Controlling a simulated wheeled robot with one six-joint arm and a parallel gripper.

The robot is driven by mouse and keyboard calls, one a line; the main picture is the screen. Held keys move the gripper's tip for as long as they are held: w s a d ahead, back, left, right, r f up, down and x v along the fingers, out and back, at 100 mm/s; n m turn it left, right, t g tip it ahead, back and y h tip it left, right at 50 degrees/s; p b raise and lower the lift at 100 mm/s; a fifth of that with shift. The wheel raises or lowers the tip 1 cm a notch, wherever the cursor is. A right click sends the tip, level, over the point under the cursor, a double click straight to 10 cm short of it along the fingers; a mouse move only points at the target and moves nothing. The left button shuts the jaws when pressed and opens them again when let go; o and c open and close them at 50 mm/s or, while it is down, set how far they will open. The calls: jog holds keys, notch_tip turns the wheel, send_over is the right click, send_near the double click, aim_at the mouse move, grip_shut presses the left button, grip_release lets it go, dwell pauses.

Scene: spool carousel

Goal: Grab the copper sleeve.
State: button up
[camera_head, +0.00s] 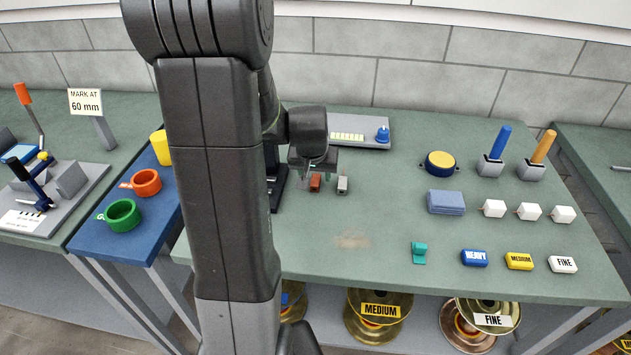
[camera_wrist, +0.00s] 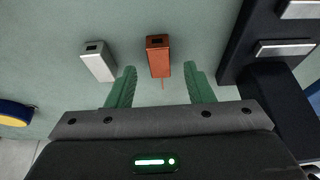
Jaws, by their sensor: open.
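In the wrist view, my gripper (camera_wrist: 160,85) is open with two green fingers. The sleeve lies between the lines of the fingers, mostly ahead of their tips. I cannot tell whether the fingers touch it. A silver sleeve (camera_wrist: 98,62) lies to the left in the wrist view, and to the right in the head view (camera_head: 342,185).
A dark fixture (camera_wrist: 262,70) with metal plates stands close on the right in the wrist view. A grey panel with a blue knob (camera_head: 382,134) is behind the gripper. A yellow-topped round tin (camera_head: 440,162) and a blue block (camera_head: 446,202) are farther right. The table's front middle is mostly clear.

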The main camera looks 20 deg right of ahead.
jog(key=shift+x, duration=0.9)
grip_shut()
